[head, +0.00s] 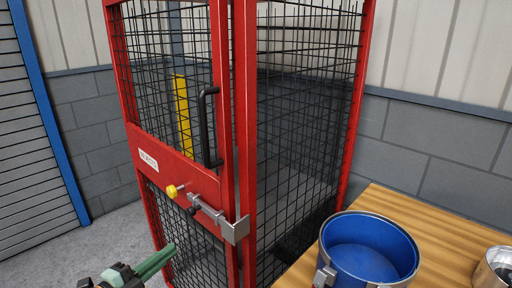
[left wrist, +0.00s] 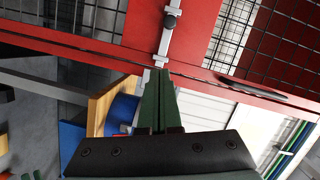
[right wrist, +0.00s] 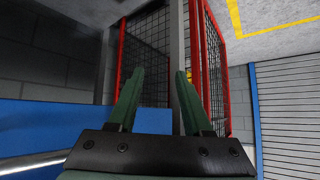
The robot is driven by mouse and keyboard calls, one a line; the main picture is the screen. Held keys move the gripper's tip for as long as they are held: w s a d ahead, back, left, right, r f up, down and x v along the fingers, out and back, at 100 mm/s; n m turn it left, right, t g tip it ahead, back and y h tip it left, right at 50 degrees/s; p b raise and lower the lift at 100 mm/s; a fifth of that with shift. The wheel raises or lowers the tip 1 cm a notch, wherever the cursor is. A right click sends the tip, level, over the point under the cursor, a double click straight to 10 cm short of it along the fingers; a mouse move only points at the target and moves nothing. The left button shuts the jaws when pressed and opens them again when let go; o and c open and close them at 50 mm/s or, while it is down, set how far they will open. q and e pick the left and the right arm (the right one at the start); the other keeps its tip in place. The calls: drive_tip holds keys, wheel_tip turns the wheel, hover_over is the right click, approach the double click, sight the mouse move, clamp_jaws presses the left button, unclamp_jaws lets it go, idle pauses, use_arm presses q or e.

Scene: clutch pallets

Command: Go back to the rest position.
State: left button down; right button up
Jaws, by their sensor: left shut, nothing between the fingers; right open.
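My left gripper (head: 160,261) is at the lower left of the head view, in front of the red mesh cage. Its green fingers are together with nothing between them. In the left wrist view the shut fingers (left wrist: 161,75) point toward the cage's metal latch (left wrist: 165,40); I see no grip on it. My right gripper is outside the head view. In the right wrist view its green fingers (right wrist: 156,80) are apart and empty, with the cage beyond them.
The red cage (head: 243,150) has a black handle (head: 207,125) and a bolt latch (head: 236,230). A wooden table (head: 440,225) at the lower right bears a blue drum (head: 325,262) and a metal pot (head: 490,272). Grey floor (head: 112,240) is clear at the left.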

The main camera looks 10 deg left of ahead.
use_arm(q)
drive_tip(key=s+d+f+n+g+y+p, duration=0.1)
drive_tip(key=s+d+f+n+g, duration=0.1)
drive_tip(key=s+f+n, duration=0.3)
drive_tip(key=s+d+f+n+g+y, duration=0.1)
drive_tip(key=s+f+n, duration=0.5)
drive_tip(key=f, duration=0.7)
drive_tip(key=s+d+f+n+g+y+p, duration=0.1)
drive_tip(key=s+d+f+n+g+y, duration=0.1)
drive_tip(key=s+f, duration=0.5)
wheel_tip(320, 180, down, 3)
drive_tip(key=d+n+g, duration=0.1)
drive_tip(key=d+n, duration=0.1)
drive_tip(key=n, duration=0.1)
drive_tip(key=shift+s+r+n+p, duration=0.2)
drive_tip(key=shift+n+p, duration=0.1)
drive_tip(key=shift+n, duration=0.1)
use_arm(e)
wheel_tip(320, 180, up, 3)
drive_tip(key=shift+f, duration=0.1)
drive_tip(key=shift+c, duration=0.2)
